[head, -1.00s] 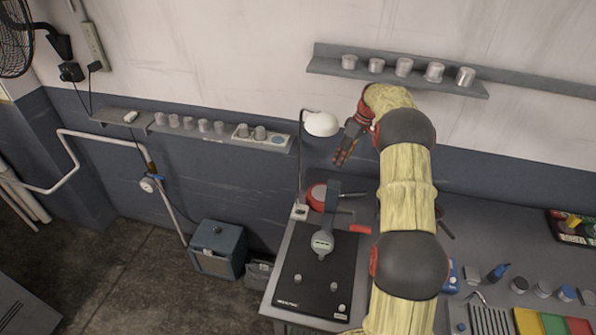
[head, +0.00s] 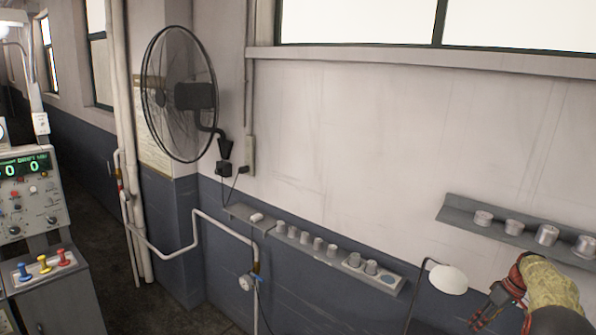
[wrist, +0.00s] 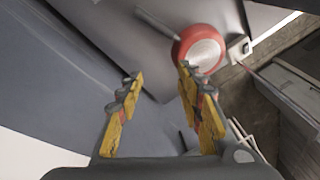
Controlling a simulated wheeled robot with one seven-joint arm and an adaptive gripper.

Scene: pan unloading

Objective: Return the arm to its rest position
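My gripper (head: 497,303) is at the lower right of the head view, in front of the wall and below the right shelf. Its padded yellow sleeve is cut off by the picture edge. In the wrist view my gripper (wrist: 158,76) has its two yellow fingers spread apart, with nothing between them. A round red pan (wrist: 200,50) with a pale centre lies on the grey surface beyond the fingertips, apart from them. The pan is outside the head view now.
A white lamp (head: 449,279) stands left of my gripper. A wall shelf (head: 455,213) with several metal cups is above it. A lower ledge (head: 335,262) holds more small cups. A wall fan (head: 180,95), a bent pipe and a control panel (head: 32,190) are farther left.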

